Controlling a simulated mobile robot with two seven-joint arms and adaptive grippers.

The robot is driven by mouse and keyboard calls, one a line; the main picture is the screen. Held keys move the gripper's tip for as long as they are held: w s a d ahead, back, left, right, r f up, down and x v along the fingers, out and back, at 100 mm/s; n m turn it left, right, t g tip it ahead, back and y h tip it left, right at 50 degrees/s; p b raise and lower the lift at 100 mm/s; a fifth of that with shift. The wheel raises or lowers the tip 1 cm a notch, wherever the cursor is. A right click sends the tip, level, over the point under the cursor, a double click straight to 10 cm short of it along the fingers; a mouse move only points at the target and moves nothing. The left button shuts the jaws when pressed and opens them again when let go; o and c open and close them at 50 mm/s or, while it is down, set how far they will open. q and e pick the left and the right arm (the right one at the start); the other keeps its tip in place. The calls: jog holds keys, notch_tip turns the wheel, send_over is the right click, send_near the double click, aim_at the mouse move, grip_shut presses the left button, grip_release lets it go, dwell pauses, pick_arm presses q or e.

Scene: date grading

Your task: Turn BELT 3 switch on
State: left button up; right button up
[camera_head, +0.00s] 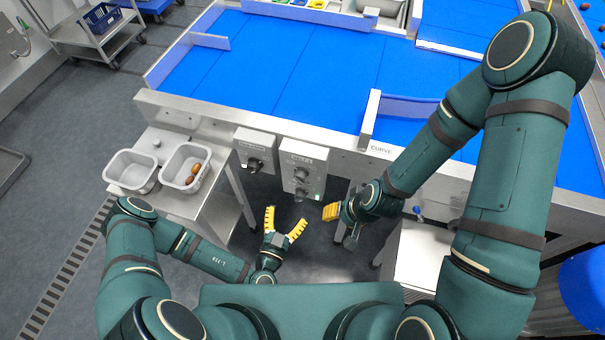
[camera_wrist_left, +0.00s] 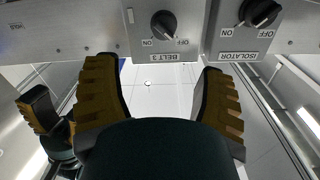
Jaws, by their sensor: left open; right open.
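The BELT 3 switch (camera_wrist_left: 165,25) is a black rotary knob on a grey box near the top of the left wrist view. Its labels appear upside down, with ON on the left and OFF on the right. I cannot tell the knob's setting surely. In the head view its box (camera_head: 317,167) hangs under the belt frame and carries two knobs. My left gripper (camera_head: 285,222) is open and empty, below and apart from that box, its yellow fingers pointing toward the boxes. My right gripper (camera_head: 341,226) is open, to the right; its yellow finger pad shows.
The ISOLATOR knob (camera_wrist_left: 260,12) sits on a neighbouring box, on the left (camera_head: 256,145) in the head view. Two grey bins (camera_head: 133,187) (camera_head: 168,182) stand on a side table at left; one holds brown dates. The steel frame (camera_head: 220,112) edges the blue belt.

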aim_at(298, 182)
pick_arm(q)
jog(key=x, duration=1.3)
jog(key=shift+w+a+f, duration=0.1)
jog(key=shift+w+a, duration=0.05)
jog(key=shift+w, duration=0.25)
jog(key=c, duration=1.2)
